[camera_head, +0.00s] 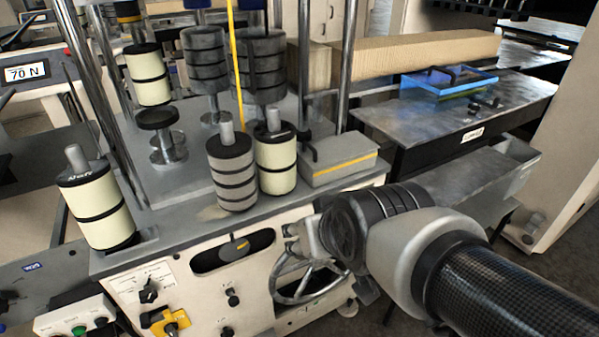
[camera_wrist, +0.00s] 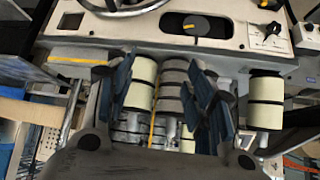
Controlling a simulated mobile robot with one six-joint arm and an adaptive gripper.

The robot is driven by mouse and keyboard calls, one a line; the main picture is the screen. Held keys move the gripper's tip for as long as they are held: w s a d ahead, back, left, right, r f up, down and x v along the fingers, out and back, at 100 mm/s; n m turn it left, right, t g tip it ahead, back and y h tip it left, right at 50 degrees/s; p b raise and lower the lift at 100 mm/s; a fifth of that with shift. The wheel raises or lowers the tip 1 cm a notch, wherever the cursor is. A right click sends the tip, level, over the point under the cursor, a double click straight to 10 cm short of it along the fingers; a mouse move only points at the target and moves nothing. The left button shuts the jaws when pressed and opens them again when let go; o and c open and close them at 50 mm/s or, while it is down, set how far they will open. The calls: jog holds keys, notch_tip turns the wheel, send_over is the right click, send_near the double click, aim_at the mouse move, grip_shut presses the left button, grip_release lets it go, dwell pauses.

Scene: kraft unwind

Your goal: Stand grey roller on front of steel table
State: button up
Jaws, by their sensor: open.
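The grey roller (camera_head: 232,178), with dark bands, a black top and a grey peg, stands upright on the front of the machine's grey top, beside a cream roller (camera_head: 276,160). In the wrist view the grey roller (camera_wrist: 172,88) and cream roller (camera_wrist: 142,82) appear inverted, between the blue-grey fingers in the picture. My gripper (camera_wrist: 163,95) is open and holds nothing. In the head view my gripper (camera_head: 296,236) is in front of the machine by the handwheel, apart from the roller. The steel-topped table (camera_head: 430,125) stands at the right; its front part is mostly bare.
Another cream roller (camera_head: 97,207) stands at the left front corner. Dark grey stacks (camera_head: 206,62), chrome posts (camera_head: 300,60) and a yellow strip (camera_head: 236,60) rise behind. A grey box (camera_head: 338,165) sits right of the rollers. A blue tray (camera_head: 447,80) lies on the table.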

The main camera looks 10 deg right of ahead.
jog(key=s+d+f+g, duration=0.2)
jog(key=s+d+g, duration=0.1)
jog(key=s, duration=1)
jog(key=shift+s+f+m+g+h, duration=0.2)
jog(key=shift+m+g+h, duration=0.1)
jog(key=shift+m+h, duration=0.1)
